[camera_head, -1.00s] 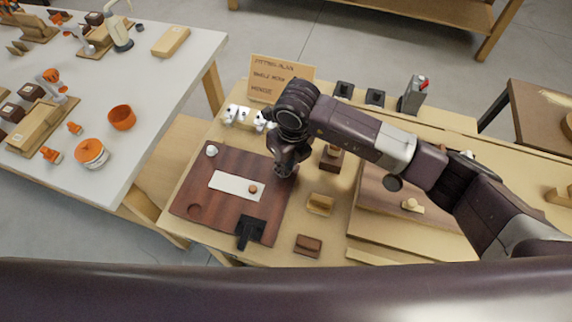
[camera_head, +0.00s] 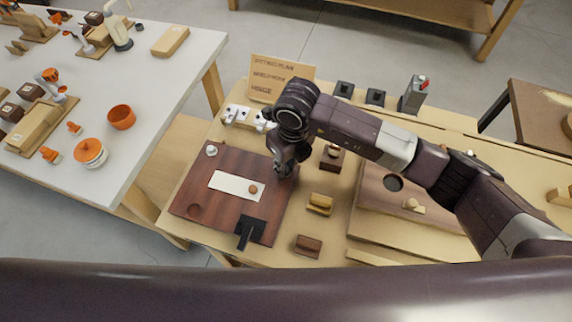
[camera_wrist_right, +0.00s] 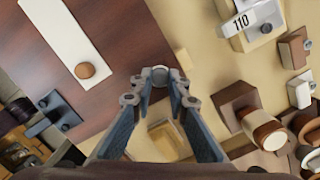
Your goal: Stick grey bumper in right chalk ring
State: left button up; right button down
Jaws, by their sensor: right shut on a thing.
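The dark red-brown board (camera_head: 215,195) lies on the wooden bench, with a white strip (camera_head: 228,184) and a round brown knob (camera_head: 253,188) on it. My right gripper (camera_head: 285,170) is over the board's far right edge. In the right wrist view its fingers (camera_wrist_right: 159,88) are closed on a small round grey piece, apparently the grey bumper (camera_wrist_right: 159,74), at the board's edge. Contact below it cannot be told. A pale bumper-like piece (camera_head: 211,151) sits at the board's far left corner. No chalk ring can be made out clearly. My left gripper is not in view.
A black bracket (camera_head: 250,230) lies at the board's near right corner. A dark block with a round top (camera_head: 333,157), a yellow-tan block (camera_head: 320,203) and a brown block (camera_head: 308,245) stand right of the board. White pieces (camera_head: 240,115) and a sign (camera_head: 280,78) stand behind.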

jog(key=shift+s+f, duration=0.2)
jog(key=shift+f, duration=0.05)
jog(key=c, duration=1.9)
grip_release()
jog(key=shift+o, duration=0.5)
jog(key=shift+w, duration=0.1)
jog(key=shift+o, duration=0.3)
jog(key=shift+r, duration=0.2)
jog(key=o, duration=0.4)
jog(key=shift+w, duration=0.1)
jog(key=shift+c, duration=0.2)
jog(key=shift+r+p, duration=2.15)
jog(key=shift+r, duration=1.65)
